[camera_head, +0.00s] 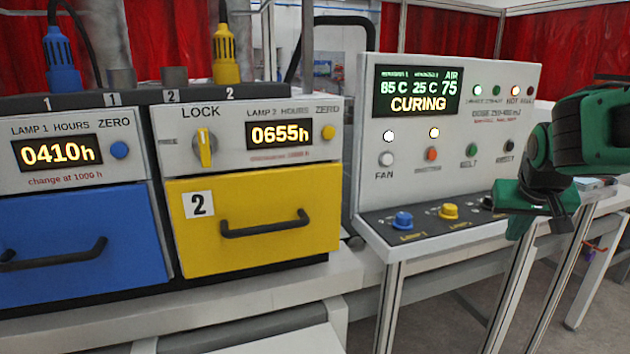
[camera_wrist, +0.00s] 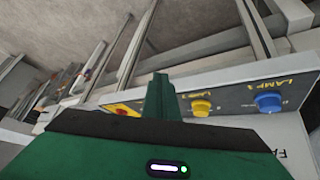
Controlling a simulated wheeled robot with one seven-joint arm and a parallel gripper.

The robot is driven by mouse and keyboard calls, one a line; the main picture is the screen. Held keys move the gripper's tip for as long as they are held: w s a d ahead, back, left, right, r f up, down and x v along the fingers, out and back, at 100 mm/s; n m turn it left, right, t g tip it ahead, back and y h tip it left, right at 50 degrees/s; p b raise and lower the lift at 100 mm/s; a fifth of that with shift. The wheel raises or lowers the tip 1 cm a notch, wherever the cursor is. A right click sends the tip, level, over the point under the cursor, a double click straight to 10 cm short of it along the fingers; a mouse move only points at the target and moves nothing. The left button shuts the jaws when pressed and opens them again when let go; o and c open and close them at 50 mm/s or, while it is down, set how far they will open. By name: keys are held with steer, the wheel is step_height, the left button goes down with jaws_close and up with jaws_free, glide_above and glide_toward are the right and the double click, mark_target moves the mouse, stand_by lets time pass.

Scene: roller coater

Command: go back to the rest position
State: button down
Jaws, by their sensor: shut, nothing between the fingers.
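My gripper (camera_head: 522,222) is at the right of the head view, dark green, in front of the right end of the control panel (camera_head: 455,120). It is shut and empty, and it hangs close to the panel's sloping lower shelf. I cannot tell whether it touches the shelf. In the wrist view the shut fingers (camera_wrist: 161,95) point toward the shelf's edge, with the blue knob (camera_wrist: 268,103) and the yellow knob (camera_wrist: 202,107) to their right. The blue knob (camera_head: 403,221) and yellow knob (camera_head: 448,211) also show in the head view. A dark knob beside my gripper is partly hidden.
The panel screen reads CURING, 85 C and 25 C. At left stand a blue drawer (camera_head: 80,245) and a yellow drawer (camera_head: 245,255), both shut, under displays 0410h and 0655h. A pale bench (camera_head: 300,292) runs below. Floor (camera_head: 575,335) shows at lower right.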

steer(key=s+f+m+g+y, duration=0.1)
steer(key=s+f+g, duration=0.2)
steer(key=s, duration=1)
steer(key=s+a+f+m+g+y, duration=0.1)
steer(key=s+f+g+y, duration=0.1)
steer(key=s+f, duration=0.6)
steer(key=s+g, duration=0.1)
steer(key=s, duration=0.5)
steer(key=shift+a+f+y, duration=0.2)
steer(key=shift+a+y, duration=0.05)
steer(key=shift+y, duration=0.05)
steer(key=shift+w+f, duration=0.25)
steer(key=shift+w, duration=0.35)
